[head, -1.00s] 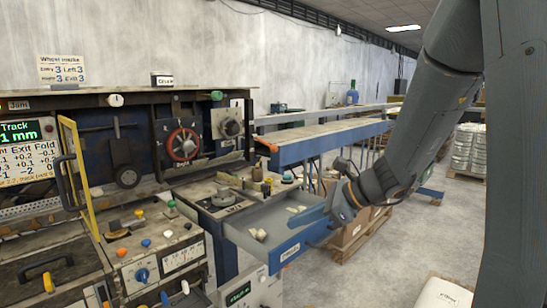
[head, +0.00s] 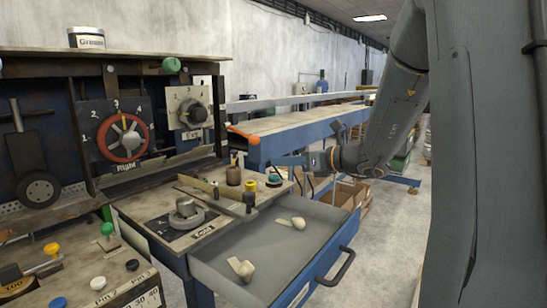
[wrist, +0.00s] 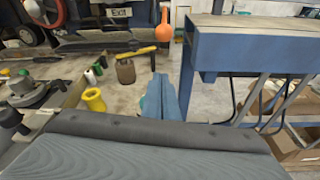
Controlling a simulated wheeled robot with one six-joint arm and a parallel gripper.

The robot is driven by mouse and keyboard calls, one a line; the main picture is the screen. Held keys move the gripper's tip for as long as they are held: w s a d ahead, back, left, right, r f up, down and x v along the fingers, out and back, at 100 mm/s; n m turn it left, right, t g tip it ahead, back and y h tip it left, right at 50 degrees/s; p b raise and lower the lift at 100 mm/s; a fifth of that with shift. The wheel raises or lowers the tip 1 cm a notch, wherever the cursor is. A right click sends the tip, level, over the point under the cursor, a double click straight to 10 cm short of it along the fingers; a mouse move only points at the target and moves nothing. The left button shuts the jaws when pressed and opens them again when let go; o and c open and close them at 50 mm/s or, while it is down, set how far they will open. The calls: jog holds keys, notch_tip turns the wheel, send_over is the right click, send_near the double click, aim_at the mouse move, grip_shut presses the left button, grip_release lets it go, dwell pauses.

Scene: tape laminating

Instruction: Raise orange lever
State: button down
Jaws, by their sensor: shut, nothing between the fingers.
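The orange lever (head: 242,134) sticks out at the near left end of the blue conveyor table (head: 300,135). In the wrist view the lever (wrist: 165,28) hangs with its rounded orange end upward of my fingertips in the picture, beside the table's left edge. My gripper (head: 277,160) has its blue fingers together and empty, pointing left, a little below and right of the lever in the head view. In the wrist view my gripper (wrist: 162,80) shows shut, apart from the lever by a visible gap.
An open grey drawer (head: 330,222) holding small pale objects stands in front. A cardboard box (wrist: 285,117) sits below the table.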

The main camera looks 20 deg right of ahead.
jog(key=p+x, duration=0.2)
jog(key=x, duration=0.6)
jog(key=shift+a+f, duration=0.1)
jog(key=shift+a, duration=0.25)
jog(key=r+p, duration=0.1)
jog(key=r, duration=0.2)
jog(key=shift+w+d+p, duration=0.1)
jog(key=shift+d+p, duration=0.2)
jog(key=shift+p, duration=0.1)
jog(key=shift+d+r, duration=0.1)
jog(key=shift+r, duration=0.3)
jog(key=shift+w, duration=0.1)
jog(key=shift+r+p, duration=0.1)
jog(key=shift+p, duration=0.25)
